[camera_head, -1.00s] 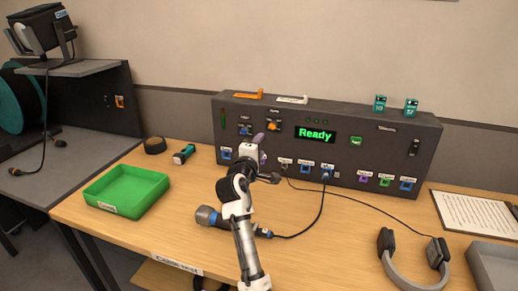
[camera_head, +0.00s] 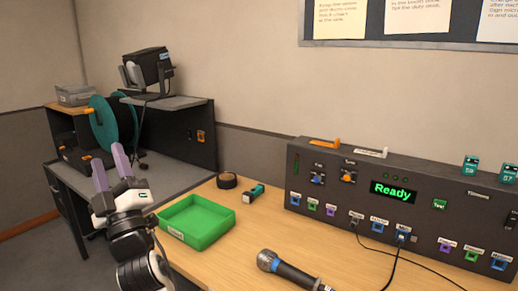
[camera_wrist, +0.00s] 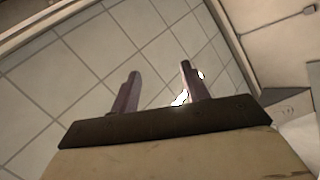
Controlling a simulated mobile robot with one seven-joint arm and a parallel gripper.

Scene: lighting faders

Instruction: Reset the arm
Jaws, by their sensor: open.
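My gripper (camera_head: 110,160) is raised at the left in the head view, over the left side of the wooden table, with its two purple fingers pointing up and apart. It is open and holds nothing. In the wrist view its fingers (camera_wrist: 158,88) stand apart with only a tiled surface beyond them. The dark console (camera_head: 400,185) stands at the right of the head view, its green display (camera_head: 393,192) reading "Ready". My gripper is well away from the console and touches nothing that I can see.
A green tray (camera_head: 197,222) lies on the table just right of my arm. A microphone (camera_head: 285,268) with a cable lies at the front. A tape roll (camera_head: 227,181) and a small teal-and-black item (camera_head: 253,192) lie behind the tray. A grey desk with a lamp (camera_head: 148,68) stands behind.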

